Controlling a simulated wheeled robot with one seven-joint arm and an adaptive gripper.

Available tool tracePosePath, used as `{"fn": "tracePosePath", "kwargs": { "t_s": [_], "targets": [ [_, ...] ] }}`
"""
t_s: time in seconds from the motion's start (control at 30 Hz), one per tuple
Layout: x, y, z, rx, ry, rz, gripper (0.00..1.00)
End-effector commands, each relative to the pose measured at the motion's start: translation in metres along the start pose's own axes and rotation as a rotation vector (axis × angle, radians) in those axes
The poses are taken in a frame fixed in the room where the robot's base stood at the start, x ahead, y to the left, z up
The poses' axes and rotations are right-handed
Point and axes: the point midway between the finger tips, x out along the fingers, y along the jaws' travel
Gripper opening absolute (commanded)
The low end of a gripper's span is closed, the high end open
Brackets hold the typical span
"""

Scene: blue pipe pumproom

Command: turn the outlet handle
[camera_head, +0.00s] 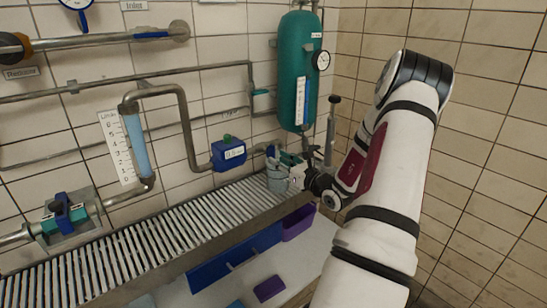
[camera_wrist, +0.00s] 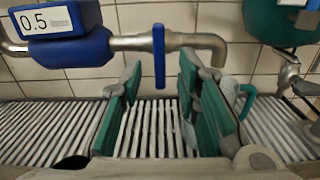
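The outlet handle (camera_wrist: 159,57) is a blue lever hanging down from a steel outlet pipe (camera_wrist: 205,40) in the wrist view. It lies between the two teal-padded fingers of my gripper (camera_wrist: 160,97), with space visible on both sides. The fingers are open and hold nothing. In the head view my gripper (camera_head: 285,163) is at the outlet, above the slatted drain, and largely hides the handle.
A blue meter box (camera_head: 229,153) sits on the pipe left of the outlet. A green tank (camera_head: 297,72) with a gauge is above right. The slatted metal drain (camera_head: 165,235) runs below. Purple and blue bins (camera_head: 298,222) are under it. The tiled wall is close behind.

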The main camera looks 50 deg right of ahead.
Motion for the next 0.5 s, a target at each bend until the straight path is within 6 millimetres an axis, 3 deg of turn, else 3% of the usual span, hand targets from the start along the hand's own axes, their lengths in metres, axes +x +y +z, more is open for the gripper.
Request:
{"fn": "tracePosePath", "kwargs": {
  "t_s": [0.2,0.5],
  "targets": [
    [-0.045,0.000,0.000,0.001,0.001,-0.002,0.30],
    [-0.074,0.000,0.000,0.001,0.000,-0.001,0.30]
  ]
}}
